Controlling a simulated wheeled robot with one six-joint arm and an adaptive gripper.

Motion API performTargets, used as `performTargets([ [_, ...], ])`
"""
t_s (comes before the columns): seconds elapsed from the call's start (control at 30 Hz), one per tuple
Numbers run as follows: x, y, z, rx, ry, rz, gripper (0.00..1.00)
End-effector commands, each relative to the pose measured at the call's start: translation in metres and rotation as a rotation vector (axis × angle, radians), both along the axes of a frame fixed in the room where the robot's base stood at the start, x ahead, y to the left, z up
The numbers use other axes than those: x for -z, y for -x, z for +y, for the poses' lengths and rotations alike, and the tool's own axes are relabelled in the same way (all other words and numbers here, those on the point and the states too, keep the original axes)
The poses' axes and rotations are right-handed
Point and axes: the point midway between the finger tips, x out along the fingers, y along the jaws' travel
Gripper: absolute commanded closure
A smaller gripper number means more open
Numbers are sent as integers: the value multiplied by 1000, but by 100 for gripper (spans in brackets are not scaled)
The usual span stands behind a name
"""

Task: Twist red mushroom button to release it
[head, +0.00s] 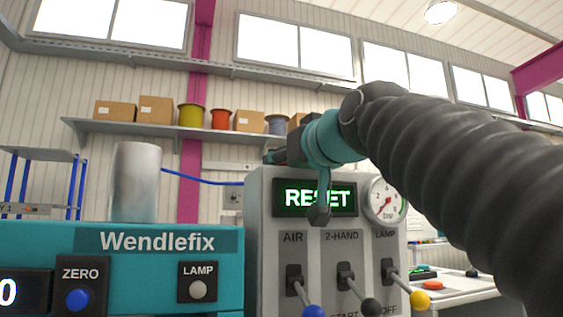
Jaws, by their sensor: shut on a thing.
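My gripper (287,154) is partly in view at the top of the grey control box (257,215), seen from behind at the end of my arm. Its dark body points away to the left. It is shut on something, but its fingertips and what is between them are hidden. No red mushroom button can be made out on the visible front of the box. A lit green RESET display (300,197) is on that front, partly covered by a dark part hanging from my wrist.
The box front has a pressure gauge (385,200) and levers with blue, black and yellow (420,299) knobs. A teal Wendlefix machine (150,262) with a grey cylinder (136,182) stands at left. A shelf (150,133) with boxes and reels runs behind. My arm fills the right side.

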Motion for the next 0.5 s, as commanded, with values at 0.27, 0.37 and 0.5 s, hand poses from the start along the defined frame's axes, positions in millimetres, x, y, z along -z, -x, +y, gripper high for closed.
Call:
performTargets([
  [0.27,-2,2,4,98,0,-1,92],
  [0.37,-1,1,5,137,0,-1,92],
  [0.5,0,2,6,188,0,-1,92],
])
